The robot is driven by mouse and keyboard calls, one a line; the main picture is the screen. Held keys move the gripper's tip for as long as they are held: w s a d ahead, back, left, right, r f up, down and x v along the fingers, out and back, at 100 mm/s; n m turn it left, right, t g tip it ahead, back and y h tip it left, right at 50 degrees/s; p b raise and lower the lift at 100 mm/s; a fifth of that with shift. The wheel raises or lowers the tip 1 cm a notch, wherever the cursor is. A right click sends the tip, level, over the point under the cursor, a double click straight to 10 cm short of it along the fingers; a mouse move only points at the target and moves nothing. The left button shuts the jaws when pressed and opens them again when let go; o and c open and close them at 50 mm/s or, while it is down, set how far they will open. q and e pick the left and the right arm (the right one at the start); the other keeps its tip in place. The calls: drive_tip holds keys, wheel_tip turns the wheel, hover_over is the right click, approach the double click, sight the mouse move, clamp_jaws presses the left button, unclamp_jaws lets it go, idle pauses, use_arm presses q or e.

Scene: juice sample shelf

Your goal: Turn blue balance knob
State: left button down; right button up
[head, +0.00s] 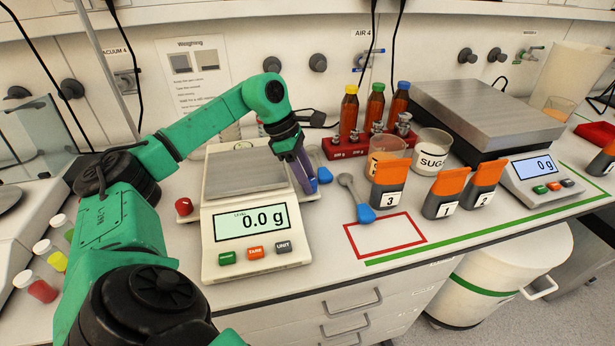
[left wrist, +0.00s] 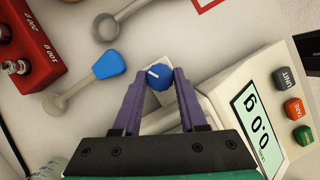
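The white balance (head: 256,268) stands at the middle left of the bench and its display reads 0.0 g. My left gripper (head: 304,178) reaches down over the balance's right side. In the left wrist view its two purple fingertips (left wrist: 159,74) are on either side of the knob, very close to it. I cannot tell whether both touch. My right gripper is not in view.
A red knob (head: 183,206) is on the balance's left side. Orange-topped containers (head: 446,190) and a second balance (head: 540,178) stand farther right. The red-outlined area (head: 385,235) is clear.

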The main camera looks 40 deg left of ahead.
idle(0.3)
use_arm(q)
drive_tip(key=shift+n+t+b, duration=0.3)
drive_tip(key=shift+n+b, duration=0.2)
drive_tip(key=shift+n, duration=0.2)
drive_tip(key=shift+s+f+n+t+y+b, duration=0.1)
drive_tip(key=shift+n+t+y+b, duration=0.4)
drive_tip(key=shift+n, duration=0.6)
drive_tip(key=shift+d+n+b, duration=0.1)
drive_tip(key=shift+n+b, duration=0.25)
drive_tip(key=shift+n, duration=0.45)
drive_tip(key=n, duration=0.1)
drive_tip(key=n+y, duration=0.1)
drive_tip(key=shift+d+r+n, duration=0.1)
drive_tip(key=shift+r+n, duration=0.1)
drive_tip(key=shift+n, duration=0.2)
drive_tip(key=n+y+p, duration=0.1)
drive_tip(key=n, duration=0.1)
drive_tip(key=n+y, duration=0.1)
drive_tip(key=n, duration=0.1)
drive_tip(key=shift+d+r+t+p, duration=0.15)
drive_tip(key=shift+t+p, duration=0.2)
drive_tip(key=shift+t, duration=0.05)
drive_tip(key=shift+n+y+p, duration=0.5)
drive_tip(key=shift+n+p, duration=0.1)
drive_tip(key=shift+n, duration=0.8)
